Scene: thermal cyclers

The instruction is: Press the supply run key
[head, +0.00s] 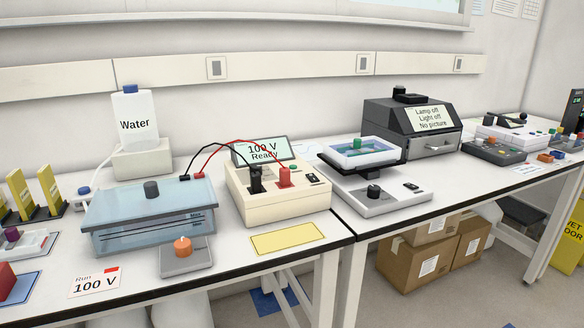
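The cream power supply (300,205) stands on the bench near the middle of the head view. Its tilted display (262,150) reads "100 V Ready". A black plug (256,180) and a red plug (285,177) sit in its top. A small green key (293,168) and a small dark switch (313,179) are on the right of the top panel. No label on the green key is readable at this size. My gripper is not in view.
A blue lidded gel tank (150,215), joined to the supply by leads, stands left. An orange knob (182,247) on a grey base and a yellow mat (289,242) lie in front. A card (95,282) reads "Run 100 V". A rocker with a tray (372,195) stands right.

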